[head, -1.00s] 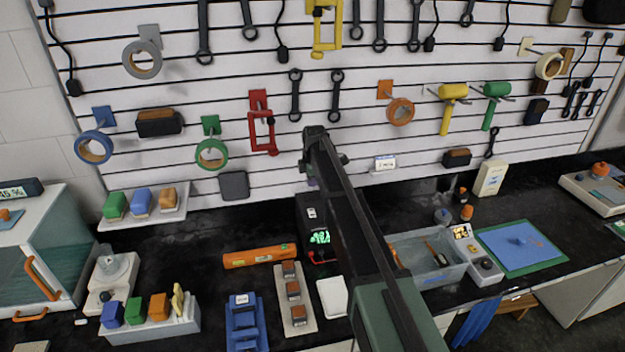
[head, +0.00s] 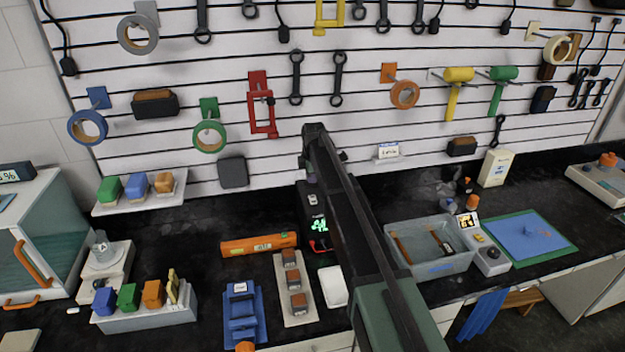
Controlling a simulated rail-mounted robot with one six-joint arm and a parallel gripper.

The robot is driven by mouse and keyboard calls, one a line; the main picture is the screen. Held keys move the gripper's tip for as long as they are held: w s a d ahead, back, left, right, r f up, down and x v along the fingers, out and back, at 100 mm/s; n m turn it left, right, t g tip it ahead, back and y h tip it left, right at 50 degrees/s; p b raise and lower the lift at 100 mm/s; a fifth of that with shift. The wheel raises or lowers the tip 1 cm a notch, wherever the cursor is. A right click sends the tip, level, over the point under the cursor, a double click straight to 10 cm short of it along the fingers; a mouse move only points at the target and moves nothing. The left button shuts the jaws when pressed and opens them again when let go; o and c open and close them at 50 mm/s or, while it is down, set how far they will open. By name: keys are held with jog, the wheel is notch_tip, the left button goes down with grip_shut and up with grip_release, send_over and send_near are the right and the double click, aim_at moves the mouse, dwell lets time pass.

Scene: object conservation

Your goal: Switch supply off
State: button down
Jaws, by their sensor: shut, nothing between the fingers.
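The supply (head: 308,200) is a black box at the back of the dark counter, below the pegboard wall. Its front has a lit green display (head: 320,225), with a red lead near its lower edge. My arm crosses the picture from the bottom right and covers the supply's right side. My gripper (head: 311,166) is at the arm's far end, just above the supply in the picture. It is shut and empty, with its fingertips mostly hidden. I cannot tell whether it touches the supply. The supply's switch cannot be made out.
An orange level (head: 240,246) lies left of the supply. A tan strip with brown blocks (head: 280,268), a blue vise (head: 243,315) and a white dish (head: 332,288) stand in front. A grey bin (head: 455,262) stands right of my arm. Tools hang on the wall above.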

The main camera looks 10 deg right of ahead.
aim_at(312, 199)
jog(key=f+b, duration=0.4)
jog(key=f, duration=0.1)
jog(key=w+f+b, duration=0.1)
jog(key=f, duration=0.1)
jog(key=shift+f+b, duration=0.3)
jog(key=shift+b, duration=0.1)
jog(key=shift+f+b, duration=0.25)
jog(key=shift+b, duration=0.05)
jog(key=shift+s+r, duration=0.25)
jog(key=shift+s, duration=0.5)
jog(key=shift+p, duration=0.3)
notch_tip(312, 199, up, 14)
jog(key=s+p, duration=0.1)
jog(key=p, duration=1.2)
jog(key=shift+s+p, duration=0.3)
jog(key=shift+p, duration=0.1)
jog(key=shift+f, duration=0.1)
